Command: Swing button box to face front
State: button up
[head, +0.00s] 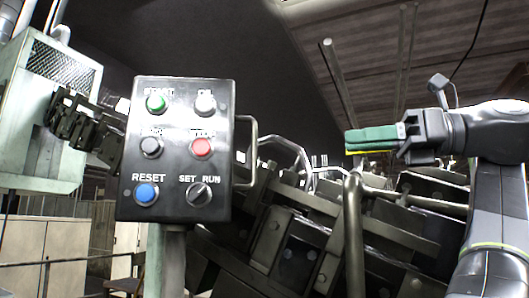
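The button box (177,151) is a dark grey panel in the left half of the head view, on a pale post (168,262). Its face shows toward the camera, slightly tilted. It carries a green button, a white button, a dark button, a red button, a blue RESET button and a SET RUN knob. A metal handle (252,153) stands out from its right side. My gripper (352,142) is to the right of the box, apart from it, with green fingers pointing left. The fingers overlap in this view, so any gap between them is hidden.
A dark machine (300,245) with metal bars fills the middle and lower right behind the box. A bent pipe rail (353,235) rises between the box and my arm. A pale green cabinet (45,110) with a mesh panel stands at the left.

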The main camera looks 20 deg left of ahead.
jog(key=d+b, duration=0.1)
jog(key=d, duration=0.6)
jog(key=shift+w, duration=0.2)
jog(key=shift+f, duration=0.1)
jog(key=shift+c, duration=0.4)
grip_shut()
jog(key=shift+w+a, duration=0.1)
jog(key=shift+a, duration=0.05)
